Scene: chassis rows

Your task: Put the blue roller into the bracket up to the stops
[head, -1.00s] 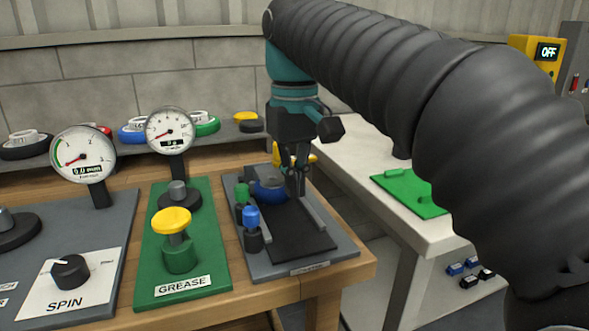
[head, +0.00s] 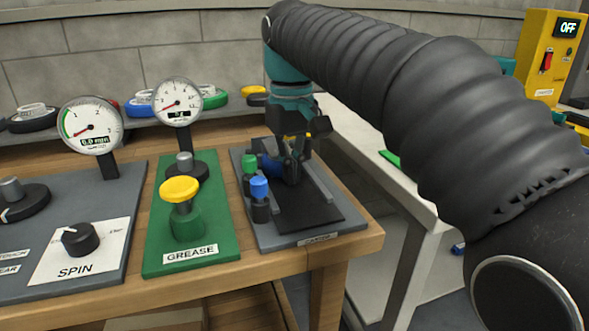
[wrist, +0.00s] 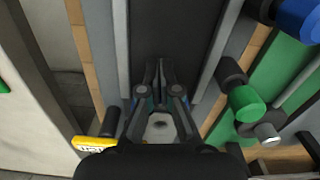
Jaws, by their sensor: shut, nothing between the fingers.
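A blue roller (head: 268,165) shows in the head view at the far part of a dark grey board with a black channel (head: 303,212) between two grey rails. My gripper (head: 291,181) is shut and empty, low over the channel, and hides much of the roller. In the wrist view my gripper (wrist: 160,62) has its fingers together over the black channel. Slivers of blue show beside and behind the fingers. I cannot make out the bracket or its stops apart from the board and rails, nor whether roller and fingers touch.
Green-topped (head: 249,165) and blue-topped (head: 259,190) posts stand left of the channel. A yellow knob (head: 180,190) on the green GREASE board and two dial gauges stand further left. A white bench is at right, with a yellow box reading OFF (head: 548,55) behind.

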